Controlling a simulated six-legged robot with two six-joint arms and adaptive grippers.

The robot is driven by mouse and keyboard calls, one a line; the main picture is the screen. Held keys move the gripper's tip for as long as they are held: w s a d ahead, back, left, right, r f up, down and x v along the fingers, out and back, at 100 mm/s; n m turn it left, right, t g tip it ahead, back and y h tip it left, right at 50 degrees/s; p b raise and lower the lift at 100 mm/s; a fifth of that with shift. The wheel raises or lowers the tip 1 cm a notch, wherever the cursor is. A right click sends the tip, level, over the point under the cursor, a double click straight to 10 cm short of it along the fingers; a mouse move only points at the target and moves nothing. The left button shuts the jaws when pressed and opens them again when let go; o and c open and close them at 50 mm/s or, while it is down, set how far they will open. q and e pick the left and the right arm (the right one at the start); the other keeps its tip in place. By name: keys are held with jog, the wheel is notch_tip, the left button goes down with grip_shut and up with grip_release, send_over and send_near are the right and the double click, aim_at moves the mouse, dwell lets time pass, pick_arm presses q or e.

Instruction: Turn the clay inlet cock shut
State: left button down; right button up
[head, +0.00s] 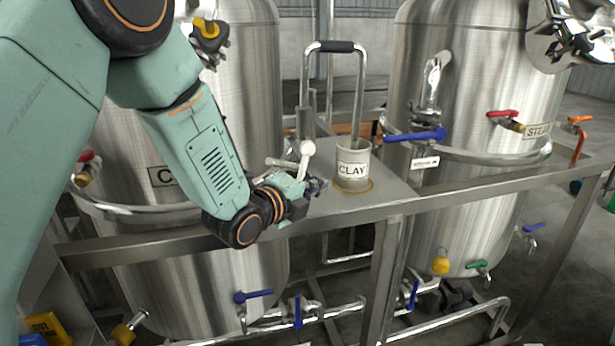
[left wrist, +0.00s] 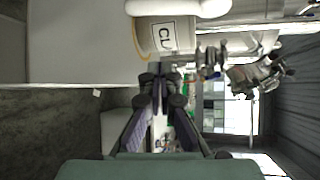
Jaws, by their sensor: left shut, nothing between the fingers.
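A cock with a white, ball-ended lever (head: 307,149) sits at the left tank's side, just left of the pot labelled CLAY (head: 352,170). The lever stands roughly upright, tilted slightly. My left gripper (head: 318,186) is shut and empty, just below and right of the lever; whether they touch cannot be told. The cock's body is partly hidden behind the gripper. In the left wrist view, the shut fingertips (left wrist: 160,72) point at the space beside the CLAY pot (left wrist: 160,36), and a white rounded bar (left wrist: 180,7), seemingly the lever, crosses the top.
The pot stands on a grey frame shelf (head: 390,190) between two steel tanks. A blue-handled valve (head: 415,135) and a red-handled valve (head: 502,114) are on the right tank (head: 460,70). A bent pipe with a black grip (head: 334,47) rises behind the pot. Pipes with blue handles run below.

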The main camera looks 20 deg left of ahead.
aim_at(303, 175)
pick_arm(q)
jog(key=shift+a+x, duration=0.2)
jog(key=shift+x, duration=1)
jog(key=shift+w+a+r, duration=0.1)
jog(key=shift+w+a, duration=0.3)
jog(key=shift+a, duration=0.35)
jog(key=shift+a+r+p, duration=0.25)
jog(key=shift+a+p, duration=0.1)
jog(key=shift+a, duration=0.85)
jog(key=shift+d, duration=0.1)
jog(key=shift+s+a+r+p, duration=0.1)
jog(key=shift+a+p, duration=0.1)
jog(key=shift+p, duration=0.3)
jog(key=shift+g, duration=0.3)
jog(key=shift+m+p, duration=0.3)
